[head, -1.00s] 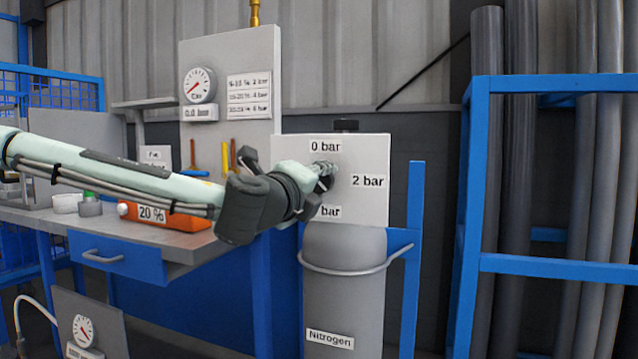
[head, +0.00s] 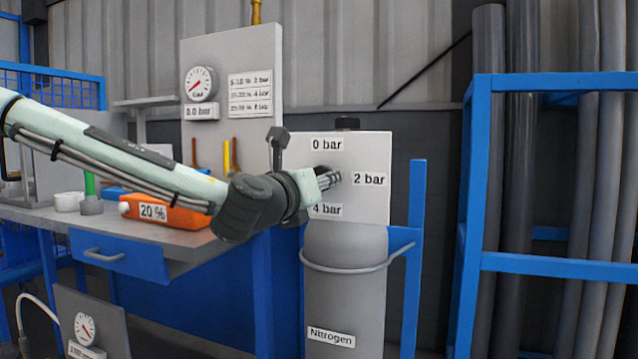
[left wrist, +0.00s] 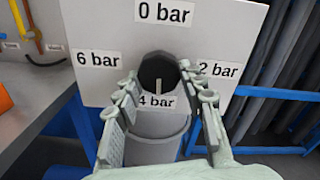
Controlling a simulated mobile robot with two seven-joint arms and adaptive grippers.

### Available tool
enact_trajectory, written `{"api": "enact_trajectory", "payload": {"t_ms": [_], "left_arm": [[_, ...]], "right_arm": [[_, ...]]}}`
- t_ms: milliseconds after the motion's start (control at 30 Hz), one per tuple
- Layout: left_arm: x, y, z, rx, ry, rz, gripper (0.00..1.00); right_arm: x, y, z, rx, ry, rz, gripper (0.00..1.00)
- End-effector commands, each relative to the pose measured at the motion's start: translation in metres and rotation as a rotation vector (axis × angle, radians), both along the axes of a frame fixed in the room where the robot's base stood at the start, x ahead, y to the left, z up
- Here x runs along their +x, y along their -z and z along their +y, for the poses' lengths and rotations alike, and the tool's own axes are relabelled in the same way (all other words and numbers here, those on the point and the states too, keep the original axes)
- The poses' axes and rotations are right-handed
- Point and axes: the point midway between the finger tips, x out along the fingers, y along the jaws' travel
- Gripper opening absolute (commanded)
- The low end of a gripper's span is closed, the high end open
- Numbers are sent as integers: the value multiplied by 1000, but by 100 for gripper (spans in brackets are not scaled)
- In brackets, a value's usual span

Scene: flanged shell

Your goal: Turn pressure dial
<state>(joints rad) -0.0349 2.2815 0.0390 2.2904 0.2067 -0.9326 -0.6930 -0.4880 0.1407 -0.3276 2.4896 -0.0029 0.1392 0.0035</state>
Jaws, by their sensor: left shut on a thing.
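The black pressure dial (left wrist: 158,70) sits on a white panel (left wrist: 100,30) labelled 0 bar at the top, 2 bar right, 4 bar below and 6 bar left in the left wrist view. Its pale pointer mark faces down toward the 4 bar label (left wrist: 156,101). My left gripper (left wrist: 160,84) is shut on the dial, one finger on each side. In the head view my left gripper (head: 328,180) reaches the panel (head: 368,145) from the left and hides most of the dial. My right gripper is not in view.
A grey nitrogen cylinder (head: 345,285) stands below the panel. A workbench (head: 190,246) with an orange 20 % box (head: 165,214) is at the left. A round gauge (head: 200,84) has a 0.0 bar display. A blue rack (head: 560,262) with pipes stands right.

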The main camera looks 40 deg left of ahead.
Motion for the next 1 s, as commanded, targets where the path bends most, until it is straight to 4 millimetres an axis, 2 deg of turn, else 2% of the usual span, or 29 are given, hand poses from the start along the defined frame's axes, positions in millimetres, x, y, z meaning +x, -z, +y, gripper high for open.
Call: {"api": "enact_trajectory", "payload": {"t_ms": [633,667,700,800,1000], "left_arm": [[0,-2,1,47,-2,6,11],[0,-2,1,47,-2,6,43],[0,-2,1,47,-2,6,48],[0,-2,1,46,-1,7,61],[0,-1,0,45,-1,9,61]], "right_arm": [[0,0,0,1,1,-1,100],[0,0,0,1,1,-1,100],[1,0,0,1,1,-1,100],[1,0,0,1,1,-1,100],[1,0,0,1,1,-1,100]]}}
